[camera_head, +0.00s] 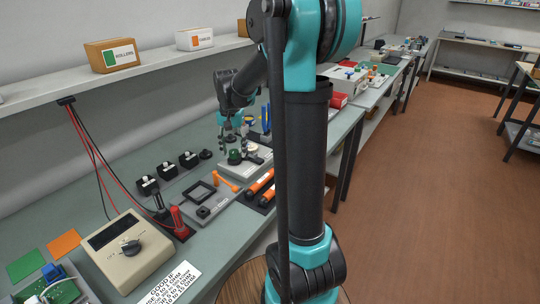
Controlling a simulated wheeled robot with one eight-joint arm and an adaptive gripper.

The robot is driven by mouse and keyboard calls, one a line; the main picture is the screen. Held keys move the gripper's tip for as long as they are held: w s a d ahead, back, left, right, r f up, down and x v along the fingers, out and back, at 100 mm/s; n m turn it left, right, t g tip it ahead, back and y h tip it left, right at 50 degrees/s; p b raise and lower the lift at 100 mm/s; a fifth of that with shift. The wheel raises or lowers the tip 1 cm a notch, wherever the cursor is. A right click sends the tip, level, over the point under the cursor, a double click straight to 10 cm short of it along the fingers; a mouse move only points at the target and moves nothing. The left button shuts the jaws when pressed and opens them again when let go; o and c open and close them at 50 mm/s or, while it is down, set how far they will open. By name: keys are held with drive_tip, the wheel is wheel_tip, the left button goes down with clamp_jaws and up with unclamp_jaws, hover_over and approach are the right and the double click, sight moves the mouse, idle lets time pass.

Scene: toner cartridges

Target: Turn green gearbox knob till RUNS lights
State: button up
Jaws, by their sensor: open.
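The green knob (235,156) shows on a light grey unit (243,165) on the workbench, left of my arm. My gripper (228,136) is open and empty, pointing down just above and slightly left of the green knob. I see no contact, but the fingers are small here and the exact gap is hard to tell. No RUNS light can be made out at this size. Part of the unit's right side is close to my arm in the picture.
A beige meter (127,250) with a dial stands at the front left. Black switch blocks (168,170) and orange-handled tools (262,183) lie near the unit. A shelf above holds a ROLLERS box (112,55). The brown floor (440,180) at right is clear.

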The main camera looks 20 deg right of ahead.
drive_tip(key=n, duration=0.7)
drive_tip(key=shift+c, duration=0.4)
drive_tip(key=c, duration=0.8)
drive_tip(key=m, duration=0.5)
drive_tip(key=shift+m, duration=0.4)
drive_tip(key=shift+c, duration=0.2)
drive_tip(key=m, duration=0.4)
drive_tip(key=shift+m, duration=0.3)
drive_tip(key=m, duration=0.4)
drive_tip(key=shift+m, duration=0.3)
drive_tip(key=m, duration=0.5)
drive_tip(key=shift+m, duration=0.3)
